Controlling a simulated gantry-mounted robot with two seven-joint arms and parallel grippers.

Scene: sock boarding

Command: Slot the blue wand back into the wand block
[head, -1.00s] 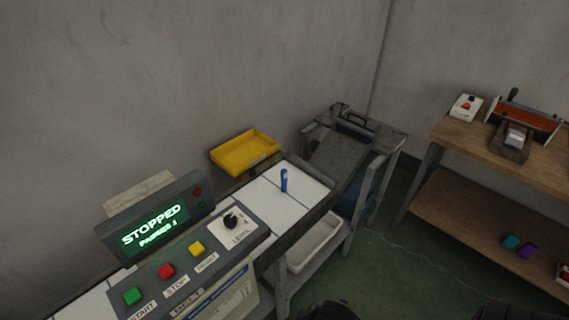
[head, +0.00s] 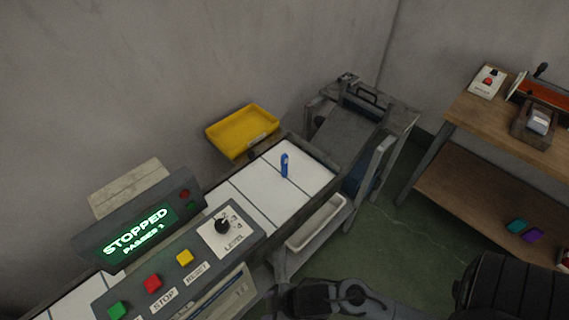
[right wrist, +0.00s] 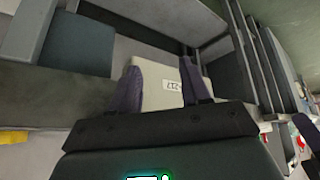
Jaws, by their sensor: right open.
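The blue wand (head: 284,166) stands upright on the white slatted belt (head: 262,205) of the machine, toward its far end. I cannot make out the wand block in these views. My right gripper (head: 280,295) shows dark at the bottom of the head view, below and apart from the wand. In the right wrist view my right gripper (right wrist: 163,85) has its two fingers apart with nothing held between them. My left gripper is not in view.
The control panel reading STOPPED (head: 137,232) stands at the left, with buttons and a dial. A yellow tray (head: 242,143) sits behind the belt. A grey cart (head: 338,135) is past its far end. A wooden bench (head: 490,125) stands right. A white bin (head: 316,222) sits below.

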